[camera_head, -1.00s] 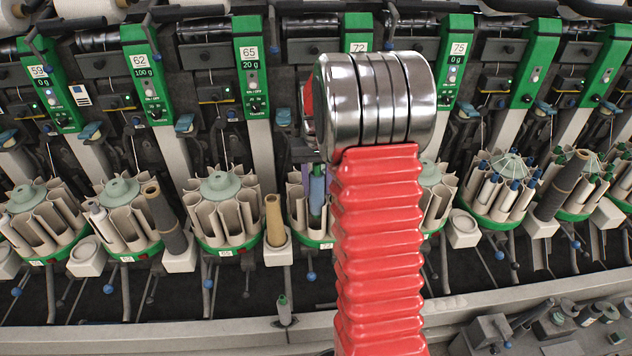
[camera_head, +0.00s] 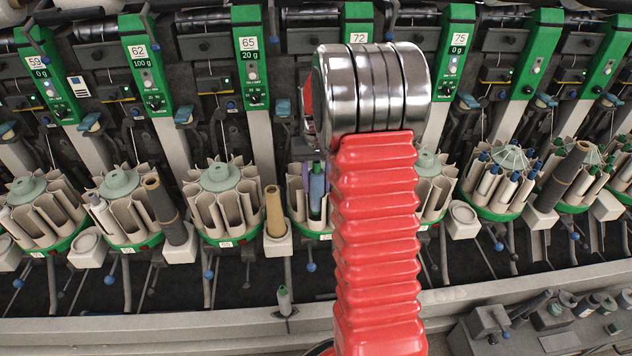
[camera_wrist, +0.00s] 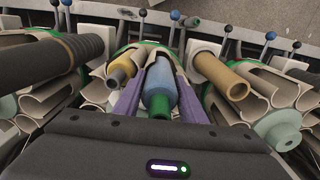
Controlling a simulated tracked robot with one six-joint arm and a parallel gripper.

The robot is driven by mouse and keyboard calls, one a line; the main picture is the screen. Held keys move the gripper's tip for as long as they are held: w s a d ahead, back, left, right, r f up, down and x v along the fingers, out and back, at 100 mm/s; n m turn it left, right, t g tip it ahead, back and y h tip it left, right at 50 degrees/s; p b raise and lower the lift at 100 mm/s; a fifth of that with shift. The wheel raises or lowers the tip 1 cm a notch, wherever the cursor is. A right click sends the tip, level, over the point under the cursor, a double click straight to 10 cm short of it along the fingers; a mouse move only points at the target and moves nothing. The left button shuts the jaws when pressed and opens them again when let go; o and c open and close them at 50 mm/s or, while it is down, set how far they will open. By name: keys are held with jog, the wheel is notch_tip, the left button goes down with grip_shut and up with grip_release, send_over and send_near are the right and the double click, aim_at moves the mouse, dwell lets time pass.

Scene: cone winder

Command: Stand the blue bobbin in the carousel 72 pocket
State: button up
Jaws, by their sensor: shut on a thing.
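The blue bobbin (camera_wrist: 161,80) is between the purple fingers of my gripper (camera_wrist: 158,88) in the wrist view, its green end towards the camera. My gripper is shut on it. The bobbin (camera_head: 317,186) stands about upright in the head view, left of my red arm. It is at the cream pockets of carousel 72 (camera_head: 297,195), below the 72 sign (camera_head: 360,38). I cannot tell how deep its lower end sits in a pocket. My arm hides the right part of this carousel. A yellow and grey bobbin (camera_wrist: 122,68) is beside the blue one in the wrist view.
A tan tube (camera_head: 275,210) stands on a holder just left of carousel 72, close to my gripper. Carousel 65 (camera_head: 220,200) is further left. A dark cone (camera_wrist: 45,62) lies across the wrist view's left.

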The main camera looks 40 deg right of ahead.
jog(key=shift+f, duration=0.35)
jog(key=o, duration=1)
jog(key=shift+o, duration=0.2)
jog(key=shift+r, duration=0.15)
notch_tip(320, 180, up, 13)
jog(key=shift+r, duration=0.2)
dwell(0.4)
